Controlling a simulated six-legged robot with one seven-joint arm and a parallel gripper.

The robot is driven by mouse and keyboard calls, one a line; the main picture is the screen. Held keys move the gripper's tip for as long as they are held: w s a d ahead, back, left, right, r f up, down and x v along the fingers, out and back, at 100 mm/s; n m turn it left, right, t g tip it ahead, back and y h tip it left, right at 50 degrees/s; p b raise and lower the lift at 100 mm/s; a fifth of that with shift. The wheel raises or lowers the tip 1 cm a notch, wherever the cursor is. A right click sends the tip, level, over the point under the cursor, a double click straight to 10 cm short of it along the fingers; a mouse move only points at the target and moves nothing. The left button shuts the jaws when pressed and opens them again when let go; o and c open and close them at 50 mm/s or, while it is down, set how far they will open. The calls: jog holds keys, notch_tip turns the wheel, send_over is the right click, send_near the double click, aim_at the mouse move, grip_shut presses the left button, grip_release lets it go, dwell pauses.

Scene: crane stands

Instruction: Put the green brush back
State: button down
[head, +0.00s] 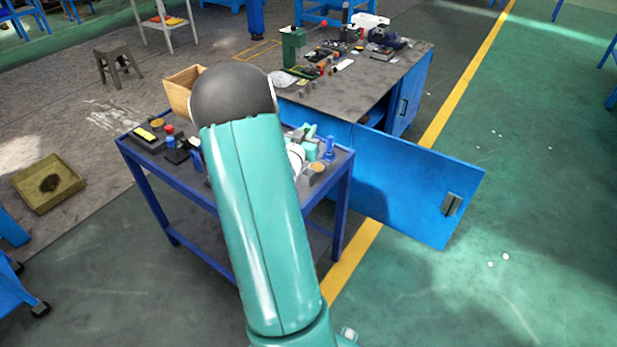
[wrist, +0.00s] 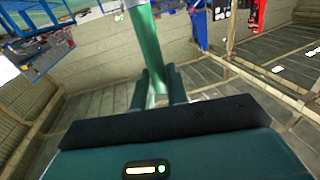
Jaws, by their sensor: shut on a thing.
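My gripper (wrist: 158,92) is shut on a long green thing, which I take to be the green brush (wrist: 145,40). In the wrist view it stands up between the two dark fingers, and its far end runs out of the top edge. The end between the fingers is partly hidden. In the head view my own arm covers much of the blue cart (head: 344,180). Small teal and white parts show beside the arm over the cart's right side; I cannot tell the brush apart there.
The cart top holds a black and yellow box (head: 145,135), a blue bottle-like thing (head: 329,148) and a tan round thing (head: 317,167). Behind stands a cluttered grey workbench (head: 345,103) with an open blue door (head: 410,185). Floor at right is clear.

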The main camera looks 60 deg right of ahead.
notch_tip(320, 180, down, 10)
jog(key=shift+d+r, duration=0.1)
jog(key=shift+r, duration=0.15)
jog(key=shift+f, duration=0.2)
jog(key=c, duration=1.4)
grip_release()
jog(key=a, duration=0.4)
jog(key=s+a, duration=0.1)
jog(key=a, duration=0.8)
jog(key=shift+s+a+r, duration=0.2)
jog(key=shift+s+a, duration=0.1)
jog(key=shift+a, duration=0.05)
